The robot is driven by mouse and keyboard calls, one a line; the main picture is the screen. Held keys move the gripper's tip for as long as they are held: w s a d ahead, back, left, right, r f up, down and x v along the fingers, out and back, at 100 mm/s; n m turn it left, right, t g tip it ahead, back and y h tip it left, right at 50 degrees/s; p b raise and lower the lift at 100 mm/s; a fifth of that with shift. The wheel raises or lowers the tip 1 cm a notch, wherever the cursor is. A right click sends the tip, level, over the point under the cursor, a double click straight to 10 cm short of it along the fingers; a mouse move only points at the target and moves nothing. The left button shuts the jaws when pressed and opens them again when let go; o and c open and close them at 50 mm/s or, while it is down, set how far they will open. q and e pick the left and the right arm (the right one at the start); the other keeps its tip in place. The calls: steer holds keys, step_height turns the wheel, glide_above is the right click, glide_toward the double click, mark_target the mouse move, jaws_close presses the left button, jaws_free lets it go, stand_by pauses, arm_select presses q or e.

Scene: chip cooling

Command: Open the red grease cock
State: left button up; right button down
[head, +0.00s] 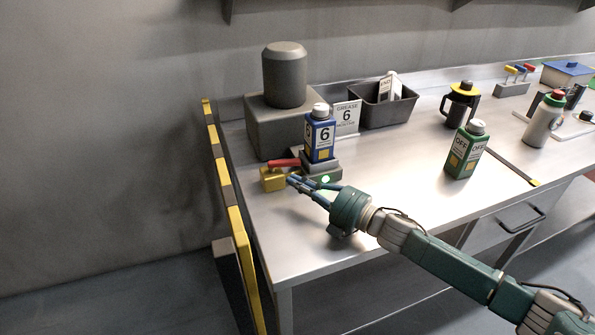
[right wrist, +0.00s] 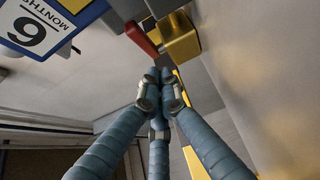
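The grease cock has a red lever (head: 284,163) and a yellow block-like body (head: 272,180), at the table's left end beside a grey base. In the right wrist view the red lever (right wrist: 140,38) runs up to the yellow body (right wrist: 180,42). My right gripper (head: 291,180) is just in front of the cock, by the yellow body. In the right wrist view its fingertips (right wrist: 160,74) are drawn together with nothing seen between them, just below the lever. I cannot tell whether they touch the cock. My left gripper is not in view.
A blue bottle marked 6 (head: 320,137) stands on the grey base (head: 324,171), which shows a green light. A grey block with a cylinder (head: 285,76) is behind. A green OFF bottle (head: 465,150) stands right; the front table middle is clear.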

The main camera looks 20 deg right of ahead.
mark_target(288, 166)
steer(key=shift+w+d, duration=0.2)
steer(key=shift+w, duration=0.45)
steer(key=shift+w+d, duration=0.2)
steer(key=shift+w, duration=0.4)
steer(key=shift+w+d, duration=0.1)
steer(key=shift+w, duration=0.3)
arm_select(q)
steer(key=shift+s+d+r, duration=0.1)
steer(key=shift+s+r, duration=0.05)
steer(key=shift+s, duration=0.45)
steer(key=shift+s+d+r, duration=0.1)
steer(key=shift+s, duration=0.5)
arm_select(e)
steer(key=shift+w+d, duration=0.3)
steer(key=shift+w, duration=0.25)
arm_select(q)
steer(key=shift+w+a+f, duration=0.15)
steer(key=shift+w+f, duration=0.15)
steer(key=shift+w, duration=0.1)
arm_select(e)
steer(key=shift+r, duration=0.1)
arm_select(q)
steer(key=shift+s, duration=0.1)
arm_select(e)
steer(key=shift+s, duration=0.1)
